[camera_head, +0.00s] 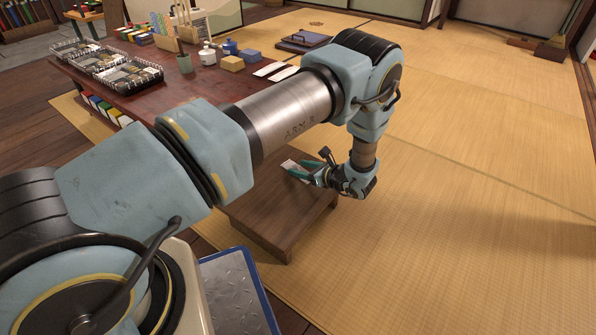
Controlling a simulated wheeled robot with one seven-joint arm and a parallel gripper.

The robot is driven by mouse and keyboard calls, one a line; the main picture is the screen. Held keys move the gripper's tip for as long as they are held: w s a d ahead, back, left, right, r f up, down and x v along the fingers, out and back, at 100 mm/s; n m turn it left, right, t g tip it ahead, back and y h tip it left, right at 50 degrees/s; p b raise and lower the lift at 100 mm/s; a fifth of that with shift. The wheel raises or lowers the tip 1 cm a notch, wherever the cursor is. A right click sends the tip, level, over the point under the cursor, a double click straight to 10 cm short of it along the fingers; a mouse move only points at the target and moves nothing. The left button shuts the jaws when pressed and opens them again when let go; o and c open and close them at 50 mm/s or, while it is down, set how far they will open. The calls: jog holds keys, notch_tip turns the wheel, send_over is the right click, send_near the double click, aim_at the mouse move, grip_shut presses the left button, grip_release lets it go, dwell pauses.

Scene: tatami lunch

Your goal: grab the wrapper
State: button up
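A small whitish, flat piece (289,164), which looks like the wrapper, shows at the far left part of the low wooden table (262,215). It is small and partly covered by my gripper. My gripper (294,167) is low over this table, its teal fingers pointing left at the whitish piece. The two fingers look spread apart, one on the near side and one on the far side. I cannot tell whether either finger touches the piece.
A long dark red table (165,85) behind on the left holds black wire baskets (130,75), a yellow block (231,63), a white bottle (208,54) and a green cup (184,64). A blue-edged metal plate (235,290) is at the front. Tatami (460,220) on the right is clear.

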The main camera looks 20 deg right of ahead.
grip_shut()
dwell(0.5)
